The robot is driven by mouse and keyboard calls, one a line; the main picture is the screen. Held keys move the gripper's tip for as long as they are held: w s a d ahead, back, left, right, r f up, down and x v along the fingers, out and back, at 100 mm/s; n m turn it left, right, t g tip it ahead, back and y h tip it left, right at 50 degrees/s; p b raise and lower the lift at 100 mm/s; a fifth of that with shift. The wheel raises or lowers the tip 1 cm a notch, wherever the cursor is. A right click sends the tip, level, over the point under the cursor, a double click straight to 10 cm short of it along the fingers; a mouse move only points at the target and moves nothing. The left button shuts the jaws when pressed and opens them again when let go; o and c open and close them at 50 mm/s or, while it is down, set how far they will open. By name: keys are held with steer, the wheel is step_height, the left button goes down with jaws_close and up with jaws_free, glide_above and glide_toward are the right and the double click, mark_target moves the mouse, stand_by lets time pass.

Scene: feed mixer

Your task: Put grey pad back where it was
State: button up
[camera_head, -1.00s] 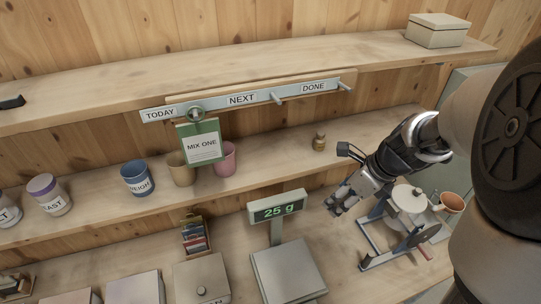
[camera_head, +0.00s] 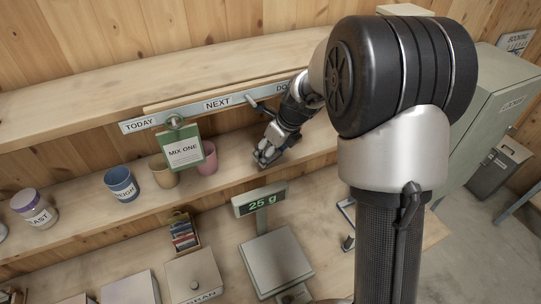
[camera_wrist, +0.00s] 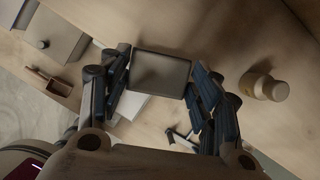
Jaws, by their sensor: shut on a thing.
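My gripper (camera_head: 267,152) is at the middle shelf (camera_head: 225,172), to the right of the pink cup, in the head view. In the wrist view, my gripper (camera_wrist: 161,82) is shut on the grey pad (camera_wrist: 160,70), a flat dark rectangle with rounded corners held between both fingers. In the head view the pad is too small and dark to tell apart from the fingertips. I cannot tell whether the pad touches the shelf.
A small bottle (camera_wrist: 263,86) stands close to the right finger in the wrist view. The pink cup (camera_head: 207,158), tan cup (camera_head: 164,172) and blue cup (camera_head: 121,184) stand left on the shelf. The scale (camera_head: 277,262) reading 25 g is below.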

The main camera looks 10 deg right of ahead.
mark_target(273, 156)
step_height(273, 156, down, 4)
steer(key=shift+r, duration=0.25)
steer(key=shift+s+f, duration=0.1)
steer(key=o, duration=1)
